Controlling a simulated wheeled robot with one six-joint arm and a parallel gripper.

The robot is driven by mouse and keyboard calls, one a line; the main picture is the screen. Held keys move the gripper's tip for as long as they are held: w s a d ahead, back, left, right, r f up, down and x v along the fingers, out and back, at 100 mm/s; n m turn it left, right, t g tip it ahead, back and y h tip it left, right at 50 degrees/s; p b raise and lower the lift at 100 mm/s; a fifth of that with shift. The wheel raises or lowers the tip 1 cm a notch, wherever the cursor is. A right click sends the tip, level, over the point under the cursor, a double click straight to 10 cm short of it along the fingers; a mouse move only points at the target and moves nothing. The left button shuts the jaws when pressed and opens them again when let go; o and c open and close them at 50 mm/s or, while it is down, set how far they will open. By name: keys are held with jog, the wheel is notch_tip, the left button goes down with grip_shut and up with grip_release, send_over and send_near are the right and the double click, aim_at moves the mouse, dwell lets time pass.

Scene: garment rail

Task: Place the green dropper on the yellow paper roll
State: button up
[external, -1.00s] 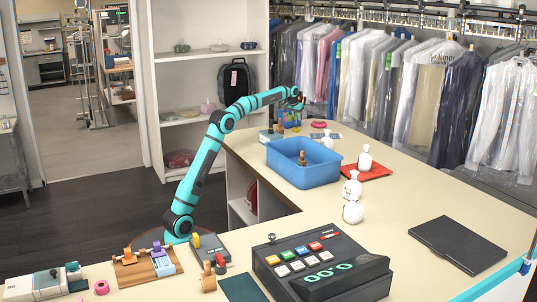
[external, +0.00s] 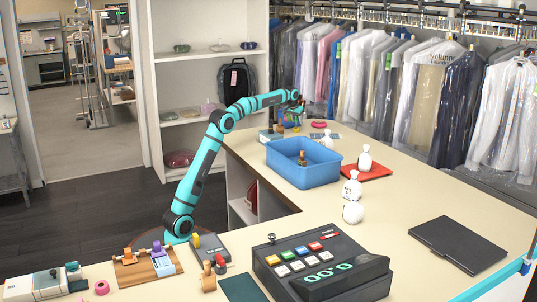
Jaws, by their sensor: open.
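My gripper (external: 293,104) is at the far end of the counter, at the end of my outstretched teal arm, over a small cluster of coloured things (external: 292,119). It is open. The cluster shows some green, but it is too small and partly covered to tell whether the green dropper is there. A small yellow piece (external: 195,240) sits at the left end of a grey device on the near counter; I cannot tell for sure that it is the yellow paper roll.
A cash register (external: 320,265), a black flat case (external: 457,243) and a wooden board (external: 146,268) are on the near counter.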

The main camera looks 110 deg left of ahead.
jog(key=v, duration=1.2)
jog(key=shift+a+r, duration=0.1)
jog(key=shift+r, duration=0.05)
